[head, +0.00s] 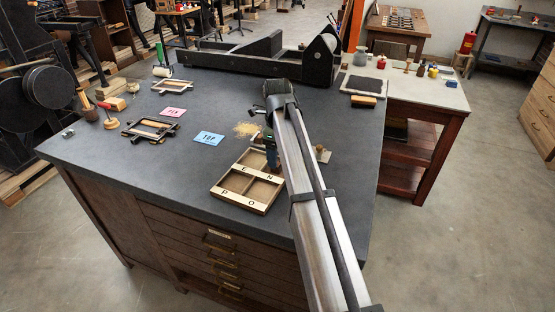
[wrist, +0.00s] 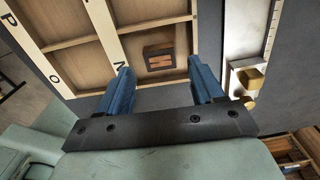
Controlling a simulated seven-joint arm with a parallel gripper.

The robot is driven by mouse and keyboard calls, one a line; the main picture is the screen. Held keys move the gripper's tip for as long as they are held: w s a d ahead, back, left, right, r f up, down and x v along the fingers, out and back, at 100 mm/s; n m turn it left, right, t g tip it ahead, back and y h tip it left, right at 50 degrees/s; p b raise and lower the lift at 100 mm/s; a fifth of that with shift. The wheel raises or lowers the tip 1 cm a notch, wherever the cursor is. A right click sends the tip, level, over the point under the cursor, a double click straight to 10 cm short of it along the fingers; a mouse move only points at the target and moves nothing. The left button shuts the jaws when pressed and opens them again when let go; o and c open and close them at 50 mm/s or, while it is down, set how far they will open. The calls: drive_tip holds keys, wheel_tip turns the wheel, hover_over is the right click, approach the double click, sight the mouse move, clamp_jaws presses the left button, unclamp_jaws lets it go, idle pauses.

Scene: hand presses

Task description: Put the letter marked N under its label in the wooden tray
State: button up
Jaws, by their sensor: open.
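The wooden tray (head: 233,202) lies on the dark bench top, its strips lettered P, O, E and N. In the wrist view the tray (wrist: 60,45) shows the N label (wrist: 117,65) on its middle strip. A small dark block with a pale, two-barred face (wrist: 158,57) lies in the compartment beside that label; I cannot read its letter for certain. My gripper (wrist: 158,72) is open above this compartment, its blue fingers apart on either side of the block and not touching it. In the head view my gripper (head: 271,158) hides the N compartment.
A metal composing stick with brass knobs (wrist: 250,78) lies just right of the tray. The blue card (head: 208,138), pink card (head: 173,112) and a small frame (head: 151,129) lie left. A long press (head: 262,62) stands behind.

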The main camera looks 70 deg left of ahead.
wheel_tip(320, 180, up, 9)
drive_tip(key=shift+r, duration=0.15)
idle(0.7)
